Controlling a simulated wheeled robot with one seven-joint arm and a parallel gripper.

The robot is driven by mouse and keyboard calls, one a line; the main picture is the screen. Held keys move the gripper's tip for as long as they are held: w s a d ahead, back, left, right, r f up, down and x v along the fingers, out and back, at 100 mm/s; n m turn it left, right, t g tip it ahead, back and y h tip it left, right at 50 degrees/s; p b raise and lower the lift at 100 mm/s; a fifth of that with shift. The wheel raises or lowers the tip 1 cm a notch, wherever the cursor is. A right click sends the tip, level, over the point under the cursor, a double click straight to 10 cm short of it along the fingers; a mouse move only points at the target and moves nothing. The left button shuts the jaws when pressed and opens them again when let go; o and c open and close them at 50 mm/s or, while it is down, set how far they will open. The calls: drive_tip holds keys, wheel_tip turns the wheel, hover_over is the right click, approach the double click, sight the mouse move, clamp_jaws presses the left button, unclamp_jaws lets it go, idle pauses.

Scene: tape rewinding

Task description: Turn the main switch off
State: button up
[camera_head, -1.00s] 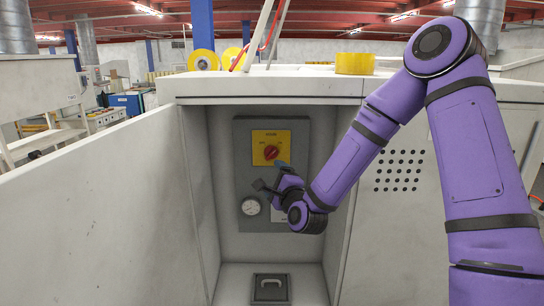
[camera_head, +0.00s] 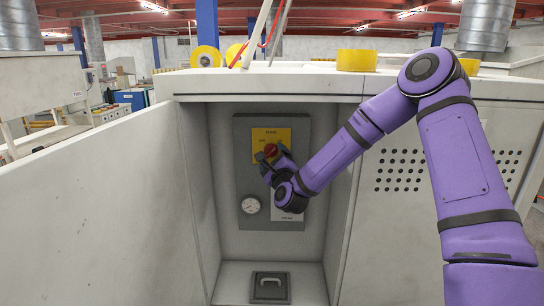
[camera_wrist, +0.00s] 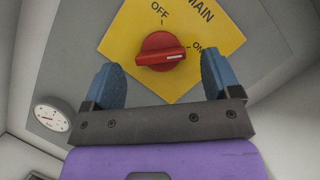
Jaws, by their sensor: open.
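The main switch is a red rotary knob (camera_wrist: 160,52) on a yellow plate (camera_wrist: 128,28) marked MAIN, OFF and ON. In the wrist view the knob's white mark points toward ON. In the head view the knob (camera_head: 270,150) shows just above my gripper, on its yellow plate (camera_head: 283,135). My gripper (camera_wrist: 162,80) is open, its two blue fingers on either side of the knob's lower part in the wrist view. In the head view my gripper (camera_head: 275,160) is in front of the switch and partly covers it. I cannot tell whether the fingers touch the knob.
The switch sits on a grey panel (camera_head: 243,180) inside a recessed cabinet with side walls close by. A round gauge (camera_head: 250,205) is below it, also in the wrist view (camera_wrist: 52,118). An open door (camera_head: 90,200) stands at left. A handled box (camera_head: 269,287) lies on the cabinet floor.

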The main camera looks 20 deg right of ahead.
drive_tip(key=shift+x, duration=0.95)
drive_tip(key=c, duration=0.9)
